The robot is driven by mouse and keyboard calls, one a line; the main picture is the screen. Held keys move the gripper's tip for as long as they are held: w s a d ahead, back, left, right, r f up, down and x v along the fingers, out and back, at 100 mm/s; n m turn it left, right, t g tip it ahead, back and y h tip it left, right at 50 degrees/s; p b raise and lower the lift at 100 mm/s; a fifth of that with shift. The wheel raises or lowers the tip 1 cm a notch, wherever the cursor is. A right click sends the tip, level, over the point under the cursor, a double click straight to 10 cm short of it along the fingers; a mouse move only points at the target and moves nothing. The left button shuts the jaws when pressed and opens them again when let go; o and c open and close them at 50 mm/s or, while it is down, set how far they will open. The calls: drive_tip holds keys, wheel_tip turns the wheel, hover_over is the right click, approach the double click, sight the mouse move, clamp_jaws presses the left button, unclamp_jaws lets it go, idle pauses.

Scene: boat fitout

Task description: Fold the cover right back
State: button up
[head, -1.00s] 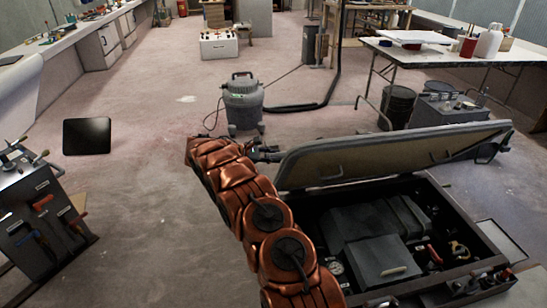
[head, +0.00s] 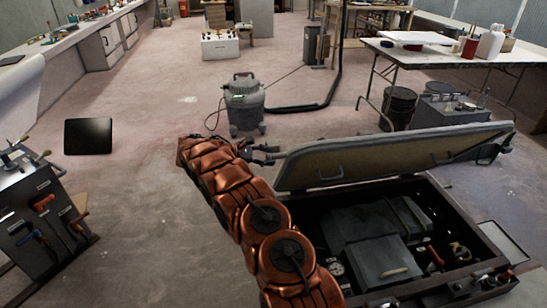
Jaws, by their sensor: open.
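The cover (head: 400,158) is a long panel with a pale underside and dark rim. It stands tilted up along the far edge of a dark open box (head: 440,197), its underside facing me. Inside the box sits a grey machine casing (head: 375,236). My gripper (head: 272,154) is at the cover's left end, at the end of my copper-coloured arm. Its jaws are small and dark here; they look open, and I cannot tell whether they touch the cover.
A grey shop vacuum (head: 244,103) with a black hose stands beyond my gripper. A tool cart (head: 42,215) is at the left. A work table (head: 450,52) and a dark bin (head: 398,107) stand behind the cover.

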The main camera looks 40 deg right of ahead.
drive_tip(key=v, duration=0.9)
